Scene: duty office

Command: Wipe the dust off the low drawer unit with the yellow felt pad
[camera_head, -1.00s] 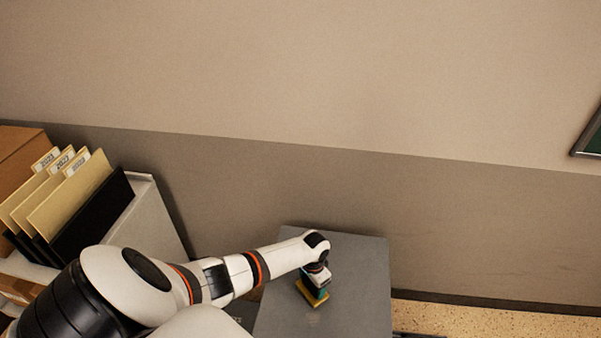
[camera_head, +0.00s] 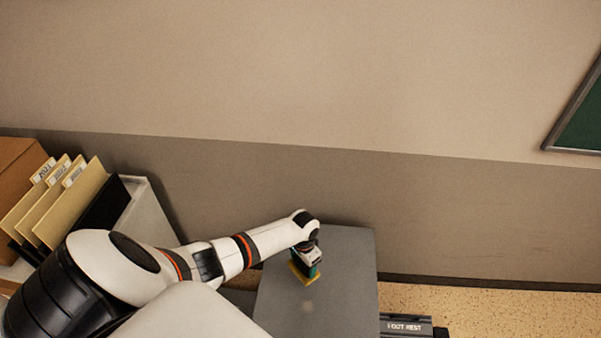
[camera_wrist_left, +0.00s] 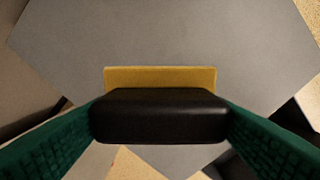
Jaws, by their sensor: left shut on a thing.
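The low drawer unit (camera_head: 345,290) has a grey top, seen in the lower middle of the head view. It also fills much of the left wrist view (camera_wrist_left: 160,38). A small pale dust patch (camera_head: 308,306) shows on the top, nearer than the pad. My left gripper (camera_head: 308,262) is over the drawer unit, shut on the felt pad's black handle (camera_wrist_left: 160,116). The yellow felt pad (camera_head: 303,276) is at or just above the top; I cannot tell whether it touches. Its yellow edge (camera_wrist_left: 160,76) shows beyond the handle. My right gripper is not in view.
At the left, several tan folders (camera_head: 70,205) stand on a light cabinet (camera_head: 148,215) beside a cardboard box (camera_head: 20,175). A wall (camera_head: 300,170) rises behind the drawer unit. A dark foot rest (camera_head: 405,326) is on the floor to its right.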

